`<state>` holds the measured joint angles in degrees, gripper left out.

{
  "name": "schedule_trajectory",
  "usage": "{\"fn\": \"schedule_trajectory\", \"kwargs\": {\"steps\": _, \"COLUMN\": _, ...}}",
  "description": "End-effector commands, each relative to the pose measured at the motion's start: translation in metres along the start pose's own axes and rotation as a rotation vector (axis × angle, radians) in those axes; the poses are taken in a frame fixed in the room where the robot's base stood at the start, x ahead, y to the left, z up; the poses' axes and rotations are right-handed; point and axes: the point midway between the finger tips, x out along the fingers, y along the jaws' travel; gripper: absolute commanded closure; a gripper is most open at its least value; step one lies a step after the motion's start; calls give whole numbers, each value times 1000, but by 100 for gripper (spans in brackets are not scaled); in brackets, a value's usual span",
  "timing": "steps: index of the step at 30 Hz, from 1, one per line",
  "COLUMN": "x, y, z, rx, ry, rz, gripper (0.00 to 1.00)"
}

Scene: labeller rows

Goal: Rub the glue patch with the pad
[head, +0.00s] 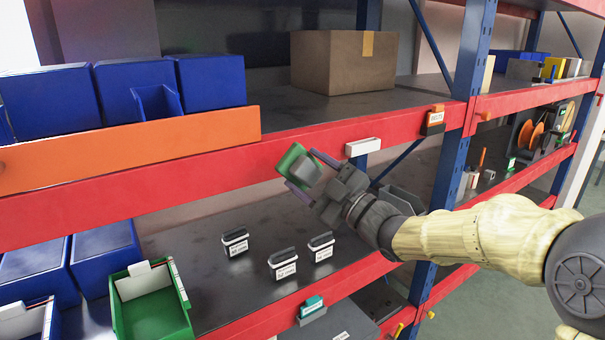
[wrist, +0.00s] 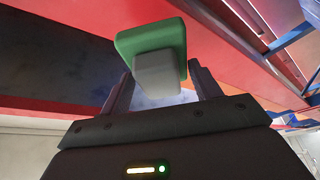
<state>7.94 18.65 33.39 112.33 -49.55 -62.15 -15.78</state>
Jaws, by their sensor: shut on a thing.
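The pad is a green slab with a grey block as its grip (head: 293,160). My gripper (head: 310,174) is shut on the grey block, in front of the upper red shelf beam (head: 225,178). In the wrist view the pad (wrist: 150,38) stands out beyond the two fingers of my gripper (wrist: 162,80), green side away from me. The pad lies over the beam in both views; I cannot tell whether it touches. I cannot make out a glue patch; the pad and gripper hide part of the beam.
A white label holder (head: 363,147) sits on the beam just right of the pad. Several small labelled tubs stand on the lower shelf (head: 205,290), beside a green bin (head: 152,306). A cardboard box (head: 343,62) and blue bins (head: 50,102) occupy the upper shelf.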

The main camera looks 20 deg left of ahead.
Motion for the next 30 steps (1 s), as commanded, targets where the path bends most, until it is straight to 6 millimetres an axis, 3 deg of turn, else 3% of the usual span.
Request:
{"fn": "schedule_trajectory", "kwargs": {"steps": 14, "x": -8, "y": -1, "z": -4, "rx": -1, "ry": 1, "rz": -1, "gripper": 55}}
{"fn": "schedule_trajectory", "kwargs": {"steps": 24, "x": -32, "y": -2, "z": -12, "rx": -2, "ry": 0, "rz": 0, "gripper": 55}}
{"fn": "schedule_trajectory", "kwargs": {"steps": 30, "x": -35, "y": 0, "z": -14, "rx": 0, "ry": 0, "rz": 0, "gripper": 55}}
